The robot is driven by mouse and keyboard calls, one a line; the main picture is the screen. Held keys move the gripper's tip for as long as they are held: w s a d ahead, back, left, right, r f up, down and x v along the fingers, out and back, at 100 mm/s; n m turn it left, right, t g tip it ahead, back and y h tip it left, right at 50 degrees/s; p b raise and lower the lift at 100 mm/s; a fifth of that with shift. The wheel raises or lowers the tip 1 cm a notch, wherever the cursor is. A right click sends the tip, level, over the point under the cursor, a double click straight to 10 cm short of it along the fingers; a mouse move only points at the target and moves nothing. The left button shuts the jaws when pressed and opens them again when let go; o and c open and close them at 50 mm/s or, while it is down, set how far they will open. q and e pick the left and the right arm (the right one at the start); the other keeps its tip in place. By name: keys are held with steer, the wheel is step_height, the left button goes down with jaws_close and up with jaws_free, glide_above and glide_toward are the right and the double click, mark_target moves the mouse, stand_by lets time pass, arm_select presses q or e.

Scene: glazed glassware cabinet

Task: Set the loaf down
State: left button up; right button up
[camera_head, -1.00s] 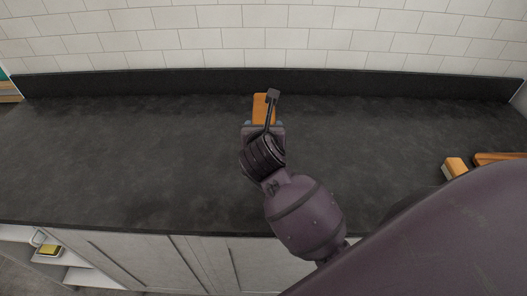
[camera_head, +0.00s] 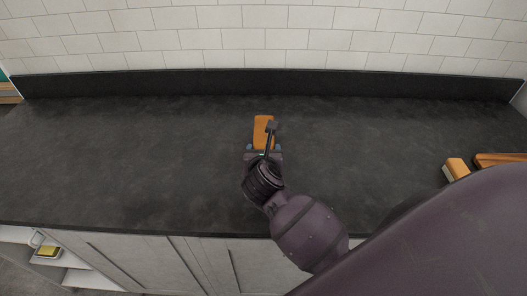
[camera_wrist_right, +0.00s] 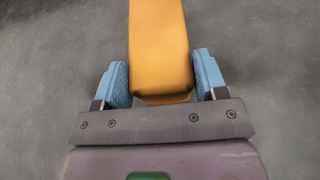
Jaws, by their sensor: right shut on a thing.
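The loaf (camera_head: 262,130), a long orange-brown block, is over the middle of the dark countertop (camera_head: 150,150). My right gripper (camera_head: 264,148) is shut on its near end. In the right wrist view the loaf (camera_wrist_right: 160,45) lies between the two blue fingers of the right gripper (camera_wrist_right: 163,80), both against its sides, and its far end runs out of the picture. I cannot tell whether its underside touches the counter. My left gripper is not in view.
Another orange-brown block (camera_head: 455,168) and a flat brown piece (camera_head: 500,158) lie at the counter's right, partly hidden by my arm. A dark upstand and white tiled wall close off the back. The counter left of the loaf is clear.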

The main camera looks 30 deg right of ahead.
steer(key=o, duration=0.7)
steer(key=shift+f, duration=0.2)
steer(key=o, duration=0.4)
steer(key=shift+o, duration=0.2)
steer(key=shift+r, duration=0.1)
